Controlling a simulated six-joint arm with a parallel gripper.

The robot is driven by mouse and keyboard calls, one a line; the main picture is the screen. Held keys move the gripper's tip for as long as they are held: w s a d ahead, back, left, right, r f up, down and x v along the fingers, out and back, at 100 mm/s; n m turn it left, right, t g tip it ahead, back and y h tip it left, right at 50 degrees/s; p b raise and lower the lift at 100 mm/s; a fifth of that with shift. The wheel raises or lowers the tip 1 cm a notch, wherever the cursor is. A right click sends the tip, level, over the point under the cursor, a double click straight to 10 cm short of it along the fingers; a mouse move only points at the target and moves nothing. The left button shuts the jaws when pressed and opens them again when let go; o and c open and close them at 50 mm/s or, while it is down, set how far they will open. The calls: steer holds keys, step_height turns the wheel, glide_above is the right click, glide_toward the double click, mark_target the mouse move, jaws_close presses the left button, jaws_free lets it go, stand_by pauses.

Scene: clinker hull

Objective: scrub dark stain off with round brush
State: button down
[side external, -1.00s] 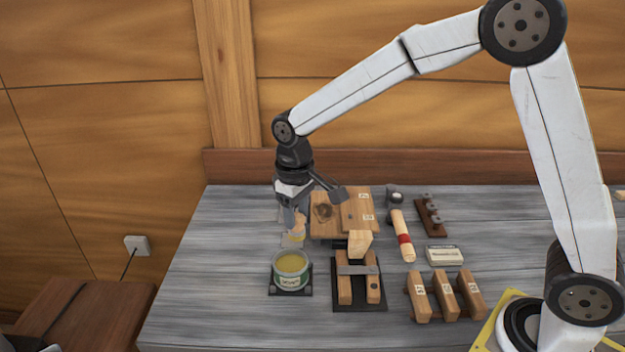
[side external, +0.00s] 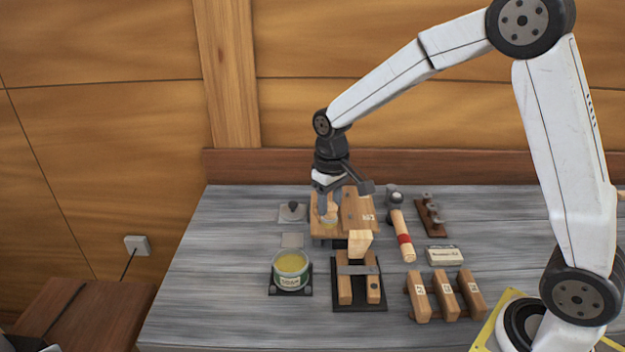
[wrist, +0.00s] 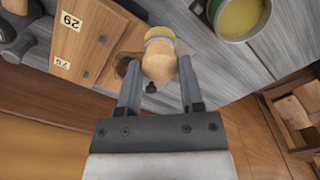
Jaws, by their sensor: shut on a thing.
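My gripper (side external: 326,206) is shut on a round wooden brush and holds it over the left part of the wooden plank piece (side external: 357,210). In the wrist view the round brush (wrist: 159,62) sits between the two fingers, its yellowish bristle end pointing away from the wrist. I cannot tell whether the bristles touch the plank. The plank piece carries number labels and dark rivets.
A tin of yellow paste (side external: 290,268) stands on a dark mat in front. The bench's left side is clear.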

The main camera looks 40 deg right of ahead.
steer(key=shift+w, duration=0.1)
steer(key=w+d+r, duration=0.3)
steer(key=w, duration=0.1)
steer(key=shift+w+d, duration=0.15)
steer(key=shift+d, duration=0.2)
steer(key=shift+f, duration=0.15)
